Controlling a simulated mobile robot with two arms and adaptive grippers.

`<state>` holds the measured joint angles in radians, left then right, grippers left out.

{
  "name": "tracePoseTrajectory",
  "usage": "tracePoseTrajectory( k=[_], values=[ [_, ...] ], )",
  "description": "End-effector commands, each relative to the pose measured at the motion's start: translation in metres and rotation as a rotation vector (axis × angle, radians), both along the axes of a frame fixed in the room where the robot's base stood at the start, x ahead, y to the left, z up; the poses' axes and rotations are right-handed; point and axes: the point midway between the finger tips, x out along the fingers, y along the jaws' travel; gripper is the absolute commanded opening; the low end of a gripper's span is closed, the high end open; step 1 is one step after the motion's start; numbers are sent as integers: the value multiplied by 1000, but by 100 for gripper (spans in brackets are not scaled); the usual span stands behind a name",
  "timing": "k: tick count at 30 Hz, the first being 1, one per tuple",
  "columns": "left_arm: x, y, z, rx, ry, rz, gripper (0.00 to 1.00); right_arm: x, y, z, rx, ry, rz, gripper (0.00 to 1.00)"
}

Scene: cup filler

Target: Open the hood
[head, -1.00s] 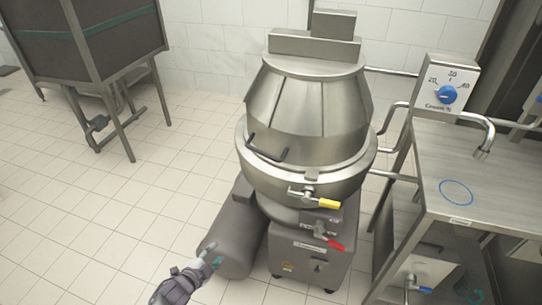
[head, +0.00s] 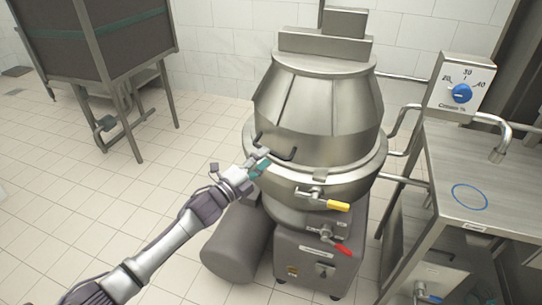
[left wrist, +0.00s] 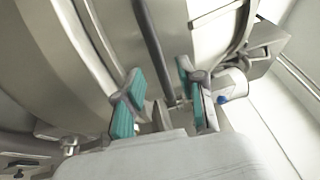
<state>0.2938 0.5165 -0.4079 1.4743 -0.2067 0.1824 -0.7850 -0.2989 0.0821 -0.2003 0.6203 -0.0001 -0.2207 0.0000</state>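The hood is the steel, cone-shaped top (head: 318,100) of the large machine, and it sits down on the round bowl (head: 262,170). A dark bar handle (head: 280,154) is on its front left side. My left gripper (head: 262,164) is beside the left part of this handle, with teal finger pads. In the left wrist view the two fingers (left wrist: 160,98) are apart, and the dark handle bar (left wrist: 152,45) runs down into the gap between them. I cannot tell whether they touch it. My right gripper is not in view.
A steel table (head: 500,180) and a panel with a blue knob (head: 461,93) stand at right.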

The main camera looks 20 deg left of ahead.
Motion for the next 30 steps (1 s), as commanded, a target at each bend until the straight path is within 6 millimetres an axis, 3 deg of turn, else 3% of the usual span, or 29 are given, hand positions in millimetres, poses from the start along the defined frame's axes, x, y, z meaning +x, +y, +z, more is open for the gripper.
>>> tracePoseTrajectory(
  k=[7, 18, 19, 26, 30],
  values=[
    [30, -14, 3, -1, 0, 0, 39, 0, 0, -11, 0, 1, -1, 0],
    [35, -16, 5, -1, 1, 1, 39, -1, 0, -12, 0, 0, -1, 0],
    [35, -16, 5, -1, 1, 1, 38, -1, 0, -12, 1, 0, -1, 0],
    [35, -16, 5, -1, 1, 1, 0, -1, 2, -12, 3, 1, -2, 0],
    [35, -16, 4, -1, 1, 1, 0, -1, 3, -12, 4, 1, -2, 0]
  ],
)
